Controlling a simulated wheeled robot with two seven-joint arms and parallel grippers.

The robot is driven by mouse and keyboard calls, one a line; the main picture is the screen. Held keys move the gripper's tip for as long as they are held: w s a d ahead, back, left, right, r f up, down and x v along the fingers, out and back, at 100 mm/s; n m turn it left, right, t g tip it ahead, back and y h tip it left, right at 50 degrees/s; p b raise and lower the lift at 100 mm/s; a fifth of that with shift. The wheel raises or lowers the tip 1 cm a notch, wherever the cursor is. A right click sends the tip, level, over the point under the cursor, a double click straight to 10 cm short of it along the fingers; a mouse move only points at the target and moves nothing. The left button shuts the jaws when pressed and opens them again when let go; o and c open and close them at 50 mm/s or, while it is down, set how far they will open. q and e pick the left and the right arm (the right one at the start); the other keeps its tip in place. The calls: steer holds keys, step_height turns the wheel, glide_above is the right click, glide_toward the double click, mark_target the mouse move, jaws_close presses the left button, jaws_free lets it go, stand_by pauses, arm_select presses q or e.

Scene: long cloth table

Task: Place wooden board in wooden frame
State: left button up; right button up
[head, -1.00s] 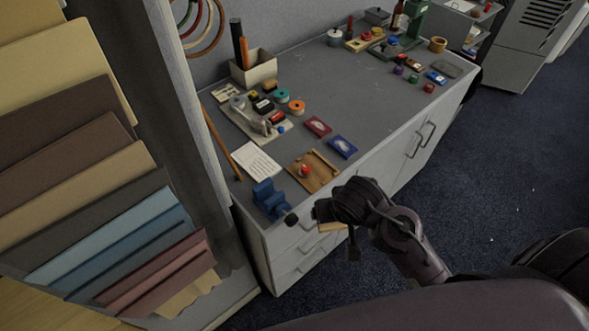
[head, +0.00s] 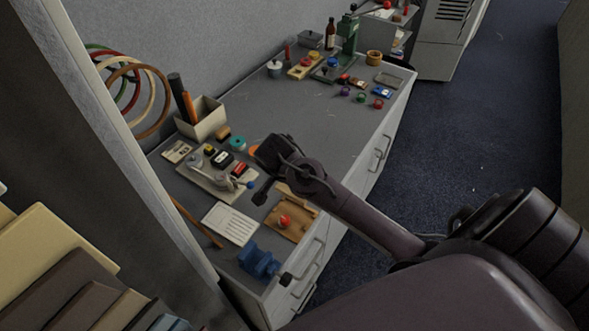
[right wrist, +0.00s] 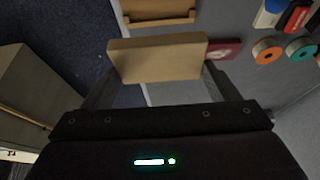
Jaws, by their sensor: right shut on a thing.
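My right gripper (head: 264,182) is over the near part of the grey bench, just behind the wooden frame in the head view. In the right wrist view it is shut on the wooden board (right wrist: 158,58), a plain tan block held across the two fingers. The board is hidden in the head view. The wooden frame (head: 278,233) lies flat on the bench near its front edge, with a red-knobbed piece (head: 285,221) on it. Part of a wooden tray-like thing, apparently the frame (right wrist: 158,17), shows beyond the board in the right wrist view. My left gripper is not in view.
A blue vise (head: 259,262) stands at the bench's near corner. A white card (head: 230,223) and a board of small parts (head: 205,180) lie left of the frame. A pen box (head: 201,117) stands behind. The middle of the bench is largely clear.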

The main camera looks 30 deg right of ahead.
glide_above(298, 209)
steer(key=a, duration=0.1)
steer(key=f, duration=0.5)
steer(key=f+p, duration=0.1)
steer(key=f, duration=0.1)
steer(key=shift+s+a+f, duration=0.2)
steer(key=shift+s+f, duration=0.05)
steer(key=shift+f, duration=0.15)
step_height(298, 209, down, 3)
steer(key=shift+f, duration=0.1)
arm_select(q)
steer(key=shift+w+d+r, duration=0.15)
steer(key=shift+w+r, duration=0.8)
arm_select(e)
steer(key=shift+f, duration=0.3)
steer(key=shift+f, duration=0.15)
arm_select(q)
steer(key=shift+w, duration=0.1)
arm_select(e)
steer(key=o, duration=0.9)
